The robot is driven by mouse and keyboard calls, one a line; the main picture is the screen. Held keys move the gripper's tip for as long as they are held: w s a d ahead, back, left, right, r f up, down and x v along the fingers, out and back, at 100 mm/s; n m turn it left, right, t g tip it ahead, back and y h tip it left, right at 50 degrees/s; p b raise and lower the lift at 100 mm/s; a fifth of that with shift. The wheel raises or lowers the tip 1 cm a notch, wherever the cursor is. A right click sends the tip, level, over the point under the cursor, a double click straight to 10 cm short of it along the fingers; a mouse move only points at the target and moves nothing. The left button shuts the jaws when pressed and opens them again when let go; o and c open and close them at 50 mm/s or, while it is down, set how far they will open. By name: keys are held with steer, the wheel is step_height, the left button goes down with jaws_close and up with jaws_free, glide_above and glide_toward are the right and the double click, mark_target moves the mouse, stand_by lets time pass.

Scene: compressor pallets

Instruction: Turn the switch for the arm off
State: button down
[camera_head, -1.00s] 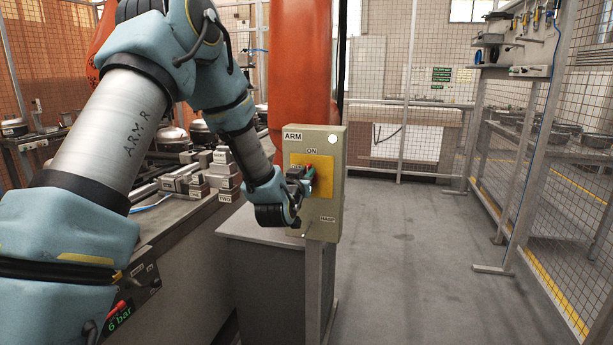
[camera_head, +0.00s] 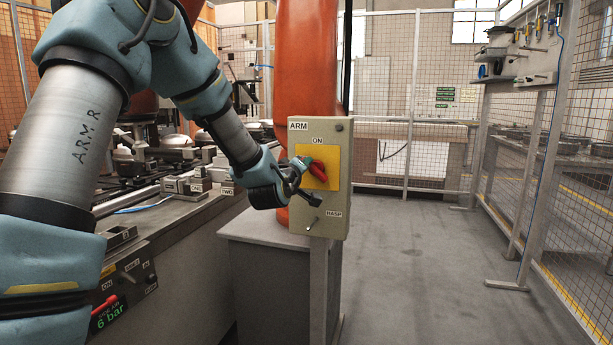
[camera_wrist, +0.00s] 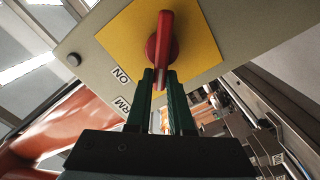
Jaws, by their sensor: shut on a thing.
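The ARM switch box (camera_head: 338,150) is a beige box on a post, with a yellow plate (camera_head: 331,157) and the labels ON and HASP. Its red rotary handle (camera_head: 317,172) slants from upper left to lower right, turned away from the ON label. The lamp (camera_head: 339,128) at the box's top right is dark. My gripper (camera_head: 304,170) is at the left of the plate. In the wrist view the green fingers of my gripper (camera_wrist: 161,76) are shut on the lower end of the red handle (camera_wrist: 165,38). No OFF label is readable.
An orange column (camera_head: 305,65) stands behind the box. A grey cabinet (camera_head: 275,270) stands below it. A bench on the left carries metal fixtures and a panel (camera_head: 125,280) with a "6 bar" display.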

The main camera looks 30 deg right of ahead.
steer(key=shift+w+a+f+n+b, duration=0.1)
steer(key=shift+f+n+b, duration=0.2)
steer(key=shift+n+b, duration=0.7)
steer(key=shift+w+a+f+n+b, duration=0.1)
steer(key=shift+f+n+b, duration=0.35)
steer(key=shift+n, duration=1.1)
steer(key=shift+w+a+f+n+b, duration=0.1)
steer(key=shift+f+n+b, duration=0.05)
steer(key=shift+n+b, duration=0.9)
steer(key=shift+n, duration=0.4)
steer(key=c, duration=0.8)
jaws_free()
steer(key=shift+s, duration=0.15)
steer(key=v, duration=1)
steer(key=shift+s+a+b, duration=0.25)
steer(key=shift+b, duration=0.15)
